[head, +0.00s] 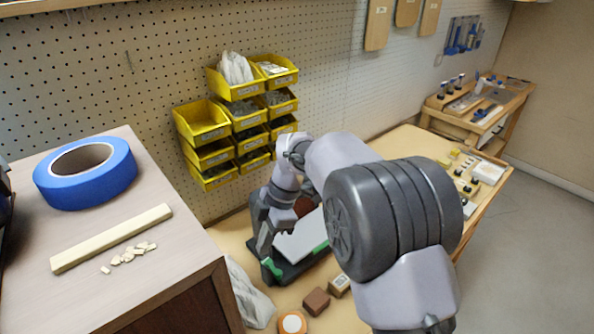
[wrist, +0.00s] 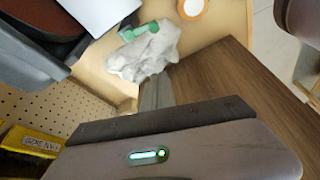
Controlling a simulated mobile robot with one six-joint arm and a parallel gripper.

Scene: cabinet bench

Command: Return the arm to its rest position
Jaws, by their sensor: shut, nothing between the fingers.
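My arm reaches across the head view from the lower right, bending at a large dark grey joint toward the yellow bins. Its wrist end is above the back of the bench, near a dark machine (head: 292,262); I cannot make out the fingers there. In the wrist view my gripper (wrist: 158,88) shows as a grey body with a green light and narrow fingers together, holding nothing. A crumpled pale cloth (wrist: 145,52) lies beyond the fingertips. The machine's dark base (wrist: 30,50) and brown disc are at the upper left of that view.
Yellow bins (head: 200,122) hang on the pegboard (head: 130,60) behind the arm. A wooden cabinet (head: 185,245) stands at the left, carrying a blue tape roll (head: 112,185) and a wood strip (head: 112,238). Small blocks (head: 316,301) lie on the bench front. Open floor is at the right.

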